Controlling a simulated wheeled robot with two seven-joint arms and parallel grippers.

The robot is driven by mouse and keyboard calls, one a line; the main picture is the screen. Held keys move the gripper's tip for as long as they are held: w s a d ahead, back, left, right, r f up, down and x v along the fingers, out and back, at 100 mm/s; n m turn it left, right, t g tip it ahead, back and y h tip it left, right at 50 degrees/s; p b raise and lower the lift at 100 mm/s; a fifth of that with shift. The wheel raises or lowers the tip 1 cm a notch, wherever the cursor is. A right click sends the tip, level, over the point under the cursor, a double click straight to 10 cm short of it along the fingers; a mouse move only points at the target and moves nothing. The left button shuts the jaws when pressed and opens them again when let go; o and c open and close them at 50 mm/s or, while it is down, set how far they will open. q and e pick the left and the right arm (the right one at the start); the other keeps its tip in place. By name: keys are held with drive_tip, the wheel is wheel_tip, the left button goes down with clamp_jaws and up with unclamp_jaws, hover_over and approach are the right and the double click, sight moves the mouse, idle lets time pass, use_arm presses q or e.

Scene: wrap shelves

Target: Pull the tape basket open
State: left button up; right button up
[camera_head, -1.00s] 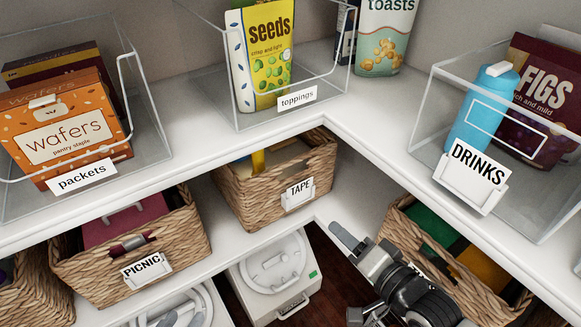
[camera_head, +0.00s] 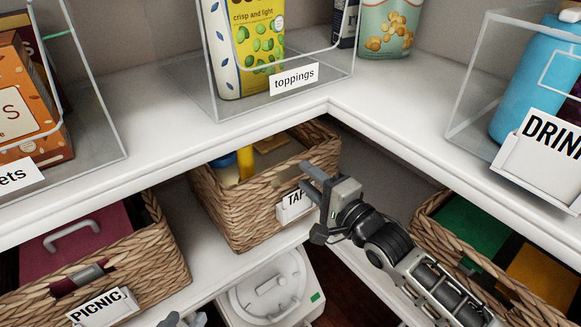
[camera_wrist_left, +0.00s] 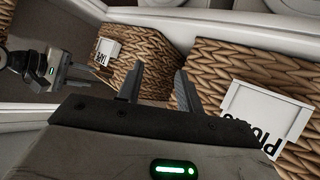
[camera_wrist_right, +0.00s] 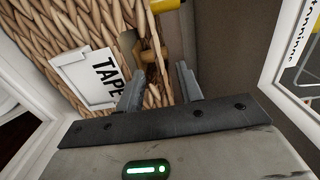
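The wicker tape basket (camera_head: 240,215) sits on the lower shelf in the corner, its white label (camera_head: 291,206) on the front partly hidden by my right gripper. My right gripper (camera_head: 312,200) is at the basket's front right. In the right wrist view its open fingers (camera_wrist_right: 160,90) are at the wicker front wall (camera_wrist_right: 110,25), beside the TAPE label (camera_wrist_right: 90,78), with wicker showing between them. I cannot tell whether they touch it. My left gripper (camera_wrist_left: 158,85) is open and empty, in front of the shelf, with the tape basket (camera_wrist_left: 150,55) beyond it in the left wrist view.
The picnic basket (camera_head: 165,265) stands left of the tape basket. Another wicker basket (camera_head: 430,210) is at right, near my right arm. The upper shelf edge (camera_head: 150,165) overhangs the tape basket. A white lidded container (camera_head: 270,290) stands below.

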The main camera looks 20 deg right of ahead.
sight(292, 165)
drive_tip(key=b+x, duration=0.1)
drive_tip(key=x, duration=0.4)
drive_tip(key=shift+w+a, duration=0.1)
drive_tip(key=shift+w, duration=0.25)
drive_tip(key=shift+w+a, duration=0.15)
drive_tip(key=shift+w, duration=0.2)
use_arm(q)
drive_tip(key=shift+w+d+r+t, duration=0.1)
drive_tip(key=shift+d+r+t, duration=0.1)
drive_tip(key=shift+r, duration=0.2)
drive_tip(key=shift+d+r+t, duration=0.15)
drive_tip(key=shift+r+t, duration=0.05)
drive_tip(key=shift+r, duration=0.2)
